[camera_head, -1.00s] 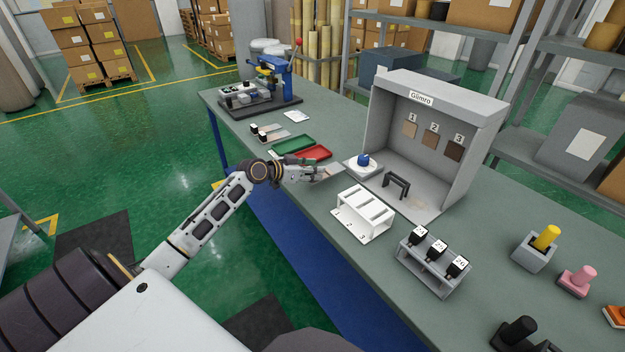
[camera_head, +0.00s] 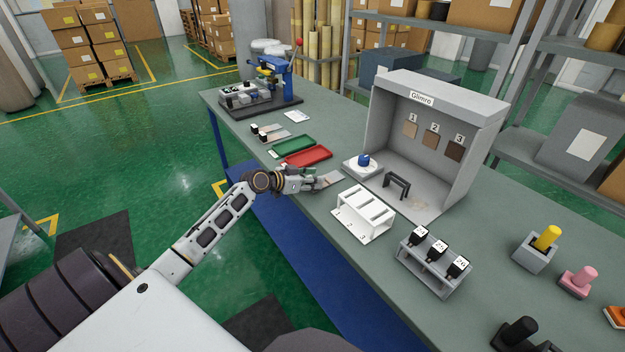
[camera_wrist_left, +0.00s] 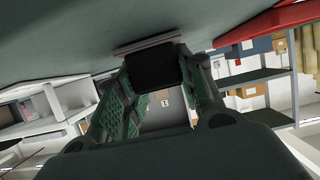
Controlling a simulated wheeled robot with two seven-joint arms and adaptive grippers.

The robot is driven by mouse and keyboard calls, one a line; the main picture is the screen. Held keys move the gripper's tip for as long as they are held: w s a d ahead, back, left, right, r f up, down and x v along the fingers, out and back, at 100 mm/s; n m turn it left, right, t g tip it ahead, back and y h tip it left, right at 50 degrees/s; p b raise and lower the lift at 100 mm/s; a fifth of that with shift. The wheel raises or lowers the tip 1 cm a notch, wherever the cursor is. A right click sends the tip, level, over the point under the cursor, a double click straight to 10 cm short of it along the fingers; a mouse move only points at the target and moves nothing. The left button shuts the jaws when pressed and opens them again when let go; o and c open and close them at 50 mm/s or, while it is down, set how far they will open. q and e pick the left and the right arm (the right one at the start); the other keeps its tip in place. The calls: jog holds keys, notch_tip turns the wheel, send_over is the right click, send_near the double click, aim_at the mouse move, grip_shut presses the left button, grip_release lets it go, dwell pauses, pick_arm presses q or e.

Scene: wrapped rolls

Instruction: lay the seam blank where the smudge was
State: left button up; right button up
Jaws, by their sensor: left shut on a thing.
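My left gripper (camera_head: 312,181) is over the near edge of the bench, shut on a blank (camera_head: 330,179). In the left wrist view its dark block-shaped grip (camera_wrist_left: 155,70) sits between the green-padded fingers, with a pale thin plate edge (camera_wrist_left: 150,44) beyond it. The plate looks grey with a brownish patch in the head view. The gripper is left of the white slotted rack (camera_head: 364,212) and in front of the red tray (camera_head: 308,157). My right gripper is not in view.
Two similar dark-gripped plates (camera_head: 275,138) lie behind the green tray (camera_head: 293,144). A rack of black-handled tools (camera_head: 432,262) stands at right.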

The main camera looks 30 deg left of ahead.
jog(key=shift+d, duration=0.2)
pick_arm(q)
jog(key=shift+f, duration=0.1)
jog(key=o, duration=1)
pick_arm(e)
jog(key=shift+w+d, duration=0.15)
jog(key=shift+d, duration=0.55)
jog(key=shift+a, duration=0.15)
